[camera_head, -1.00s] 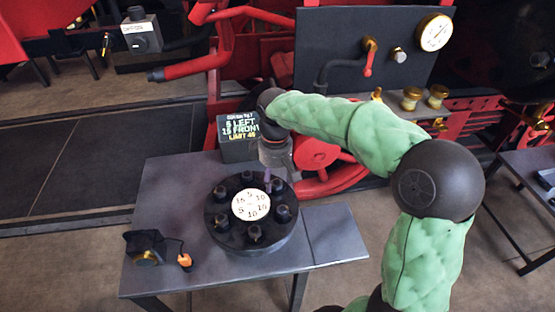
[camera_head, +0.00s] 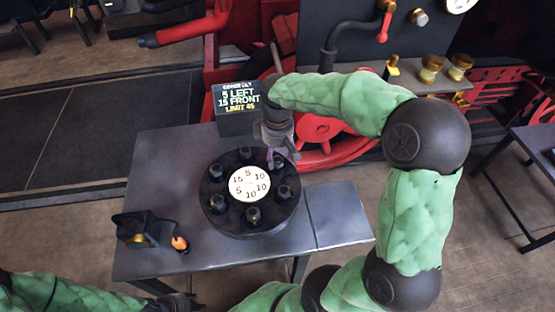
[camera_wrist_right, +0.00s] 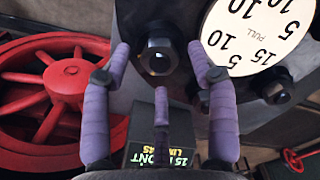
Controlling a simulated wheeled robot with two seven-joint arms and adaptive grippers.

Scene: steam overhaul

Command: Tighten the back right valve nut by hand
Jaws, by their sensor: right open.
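The round black valve cover (camera_head: 228,221) lies on the grey table, with a white number plate (camera_head: 249,184) at its centre and several dark nuts around its rim. The back right nut (camera_head: 278,163) is partly covered by my right gripper (camera_head: 272,158), which reaches down from behind it. In the right wrist view, this hex nut (camera_wrist_right: 157,60) sits between the spread purple fingers of my open gripper (camera_wrist_right: 158,50), with gaps visible on both sides. My left gripper (camera_head: 188,302) is low at the bottom edge, small and partly cut off; its jaws are unclear.
A dark display box (camera_head: 236,108) reads 5 LEFT, 15 FRONT, LIMIT 45 and stands at the table's back. A black box (camera_head: 137,229) and an orange-tipped item (camera_head: 179,243) lie at the front left. The table's right panel (camera_head: 338,215) is bare. A red wheel (camera_head: 322,133) stands behind.

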